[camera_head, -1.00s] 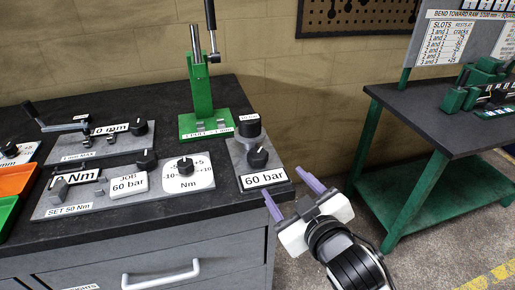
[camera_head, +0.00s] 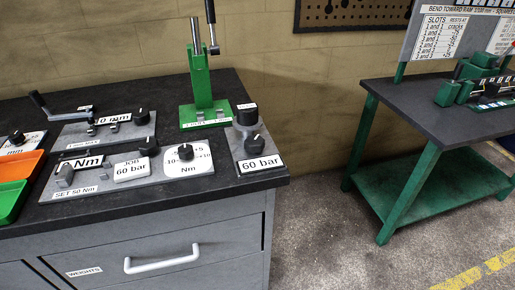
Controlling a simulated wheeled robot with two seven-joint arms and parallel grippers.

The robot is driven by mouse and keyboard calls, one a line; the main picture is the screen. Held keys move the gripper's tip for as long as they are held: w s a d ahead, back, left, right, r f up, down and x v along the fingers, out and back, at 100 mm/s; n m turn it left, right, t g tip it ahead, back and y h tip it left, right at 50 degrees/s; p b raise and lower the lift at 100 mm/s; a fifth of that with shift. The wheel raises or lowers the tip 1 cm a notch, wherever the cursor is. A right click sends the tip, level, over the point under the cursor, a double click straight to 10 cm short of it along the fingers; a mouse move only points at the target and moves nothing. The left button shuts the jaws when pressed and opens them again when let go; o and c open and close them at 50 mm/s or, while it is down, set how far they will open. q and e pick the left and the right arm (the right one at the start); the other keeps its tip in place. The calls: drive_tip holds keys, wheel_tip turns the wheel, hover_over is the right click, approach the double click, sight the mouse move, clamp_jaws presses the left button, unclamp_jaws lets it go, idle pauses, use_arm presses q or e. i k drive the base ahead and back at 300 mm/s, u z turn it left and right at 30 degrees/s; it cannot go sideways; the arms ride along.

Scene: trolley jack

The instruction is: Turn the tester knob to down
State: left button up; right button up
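Several black knobs sit on grey panels on the bench, and no label in view names one as the tester. A taller black cylinder (camera_head: 247,115) stands behind that knob. To its left, another black knob (camera_head: 186,152) sits on a white dial plate marked Nm. A further knob (camera_head: 149,146) is above the JOB 60 bar label. Another knob (camera_head: 142,117) is on the rear panel. The knobs' exact pointing directions are too small to tell. Neither gripper is in view.
A green press (camera_head: 203,90) stands at the back of the bench. Orange (camera_head: 20,167) and green (camera_head: 12,198) trays are at the left. A drawer handle (camera_head: 160,259) juts from the front. A green-legged table (camera_head: 440,110) stands right, with open floor between.

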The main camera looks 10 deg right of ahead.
sight(253, 143)
drive_tip(key=k, duration=0.35)
drive_tip(key=z, duration=1.65)
drive_tip(key=i, duration=1.45)
drive_tip(key=u, duration=2.3)
